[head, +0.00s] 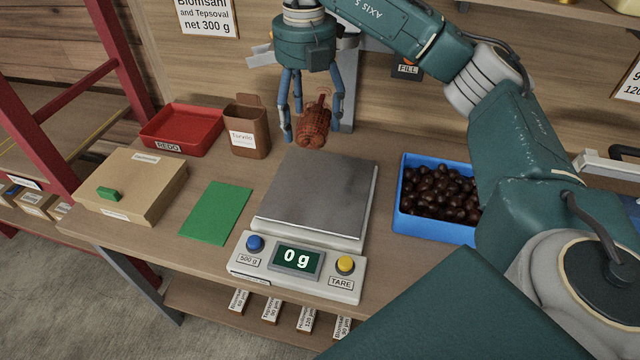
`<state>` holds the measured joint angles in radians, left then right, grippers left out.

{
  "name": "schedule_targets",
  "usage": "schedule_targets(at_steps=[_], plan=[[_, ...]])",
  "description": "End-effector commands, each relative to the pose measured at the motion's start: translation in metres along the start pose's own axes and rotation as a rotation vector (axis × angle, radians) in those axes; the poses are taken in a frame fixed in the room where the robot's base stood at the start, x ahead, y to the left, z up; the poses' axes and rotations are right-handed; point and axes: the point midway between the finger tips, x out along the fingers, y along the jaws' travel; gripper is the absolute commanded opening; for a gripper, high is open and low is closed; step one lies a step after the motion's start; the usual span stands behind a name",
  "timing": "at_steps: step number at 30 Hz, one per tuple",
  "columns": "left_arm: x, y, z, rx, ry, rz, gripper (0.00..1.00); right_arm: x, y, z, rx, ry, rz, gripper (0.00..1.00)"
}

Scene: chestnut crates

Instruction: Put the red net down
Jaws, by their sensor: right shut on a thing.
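The red net (314,127) is a filled, reddish-brown mesh bag with a gathered top. It hangs in the air above the back edge of the scale. My right gripper (312,112) points down and is shut on the net, with its fingers around the gathered top and sides. The scale has a grey metal plate (315,200) that is bare, and its display (297,259) reads 0 g. My left gripper is not in view.
A red tray (182,130), a brown carton (246,128) and a cardboard box (130,185) stand left. A green mat (215,212) lies bare beside the scale. A blue crate (432,230) of chestnuts stands right, near my right arm.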

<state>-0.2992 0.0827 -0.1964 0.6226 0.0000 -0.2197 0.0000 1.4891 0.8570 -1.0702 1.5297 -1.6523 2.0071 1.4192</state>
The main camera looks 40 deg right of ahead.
Motion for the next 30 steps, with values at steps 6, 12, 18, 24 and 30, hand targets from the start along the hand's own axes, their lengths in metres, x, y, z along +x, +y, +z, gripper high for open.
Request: schedule_targets(at_steps=[6, 12, 18, 24, 30], plan=[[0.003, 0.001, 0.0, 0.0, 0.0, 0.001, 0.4, 0.018, -0.001, 0.002, 0.088, 0.007, -0.002, 0.35], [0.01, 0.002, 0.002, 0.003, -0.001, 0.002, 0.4, 0.069, -0.001, 0.001, 0.085, 0.009, -0.002, 0.35], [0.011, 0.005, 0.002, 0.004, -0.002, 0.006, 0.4, 0.119, -0.001, 0.001, 0.085, 0.008, -0.002, 0.35], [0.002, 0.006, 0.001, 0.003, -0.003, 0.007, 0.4, 0.148, -0.001, 0.002, 0.087, 0.003, 0.0, 0.35], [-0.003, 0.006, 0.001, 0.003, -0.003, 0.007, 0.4, 0.167, -0.001, 0.002, 0.085, 0.004, -0.002, 0.35]])
